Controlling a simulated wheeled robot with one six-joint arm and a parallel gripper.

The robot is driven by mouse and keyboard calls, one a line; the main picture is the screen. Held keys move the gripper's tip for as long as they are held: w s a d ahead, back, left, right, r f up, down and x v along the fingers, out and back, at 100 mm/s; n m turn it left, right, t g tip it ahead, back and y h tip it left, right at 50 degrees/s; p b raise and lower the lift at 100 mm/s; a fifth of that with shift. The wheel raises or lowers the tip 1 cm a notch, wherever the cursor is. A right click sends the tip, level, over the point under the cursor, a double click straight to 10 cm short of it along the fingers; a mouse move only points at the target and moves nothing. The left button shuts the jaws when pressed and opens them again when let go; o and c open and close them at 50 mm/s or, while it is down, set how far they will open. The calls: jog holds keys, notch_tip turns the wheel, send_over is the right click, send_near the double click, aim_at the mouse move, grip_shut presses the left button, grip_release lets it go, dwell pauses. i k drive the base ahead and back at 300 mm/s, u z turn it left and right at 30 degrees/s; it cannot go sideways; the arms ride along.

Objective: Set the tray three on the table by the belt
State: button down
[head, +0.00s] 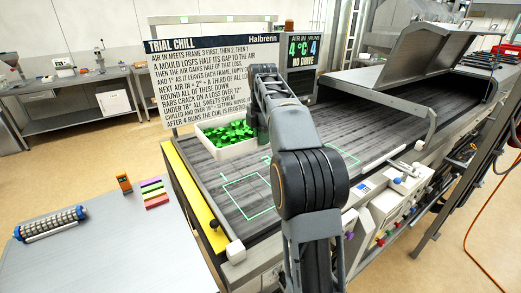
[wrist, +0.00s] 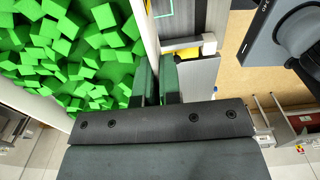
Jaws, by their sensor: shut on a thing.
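A white tray (head: 236,152) full of bright green cubes is at the far left end of the dark belt (head: 315,165) in the head view. No number shows on it. In the wrist view the tray (wrist: 149,38) fills the upper left, with its side wall between the two dark fingers of my gripper (wrist: 158,84). My gripper is shut on that wall; my arm hides it in the head view. I cannot tell whether the tray rests on the belt or hangs just above it. The grey table (head: 110,235) stands beside the belt at lower left.
A ribbed roller (head: 50,223), an orange device (head: 124,183) and coloured bars (head: 154,193) lie on the table. Its front part is clear. A yellow strip (head: 190,190) edges the belt. A sign board (head: 215,80) and a display (head: 302,55) stand behind. An open hood (head: 420,60) covers the far belt.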

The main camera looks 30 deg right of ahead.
aim_at(122, 275)
jog(key=k, duration=1.5)
